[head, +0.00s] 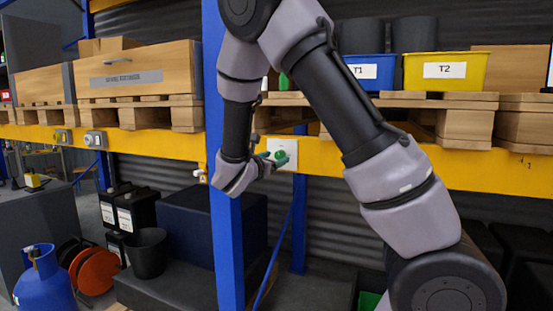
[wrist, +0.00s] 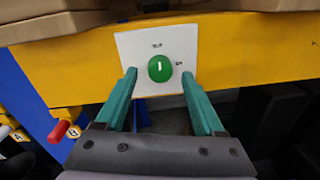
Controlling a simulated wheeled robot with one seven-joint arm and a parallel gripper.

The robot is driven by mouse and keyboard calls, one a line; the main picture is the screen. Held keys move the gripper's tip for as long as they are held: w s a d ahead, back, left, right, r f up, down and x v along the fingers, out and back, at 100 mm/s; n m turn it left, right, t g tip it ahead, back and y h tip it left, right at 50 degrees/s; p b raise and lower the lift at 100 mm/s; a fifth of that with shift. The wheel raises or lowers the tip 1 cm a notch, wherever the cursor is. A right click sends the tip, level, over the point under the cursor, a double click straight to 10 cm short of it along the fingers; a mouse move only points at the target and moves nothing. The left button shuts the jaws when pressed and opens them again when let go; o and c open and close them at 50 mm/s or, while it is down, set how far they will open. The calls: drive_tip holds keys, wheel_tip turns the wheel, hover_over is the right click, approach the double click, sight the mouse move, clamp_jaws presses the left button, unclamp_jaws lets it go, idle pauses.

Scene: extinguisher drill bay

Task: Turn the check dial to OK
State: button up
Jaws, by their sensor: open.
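The check dial (wrist: 160,68) is a round green knob with a short white mark that looks near upright. It sits on a white plate (wrist: 128,45) fixed to the yellow beam. Small lettering stands above the knob, too blurred to read, and a small mark that may read OK lies to its right. My gripper (wrist: 159,75) is open, with one teal finger to each side of the knob's lower part; no contact shows. In the head view the dial (head: 281,157) is at the beam, partly covered by my gripper (head: 270,161).
In the wrist view a red handle (wrist: 59,132) with a B tag is at lower left, near a blue post (wrist: 42,85). A pallet with blue (head: 366,70) and yellow (head: 445,71) bins rests above the beam. A blue gas bottle (head: 44,285) stands at lower left.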

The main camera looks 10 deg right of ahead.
drive_tip(key=shift+w+d, duration=0.35)
drive_tip(key=shift+w, duration=0.15)
clamp_jaws()
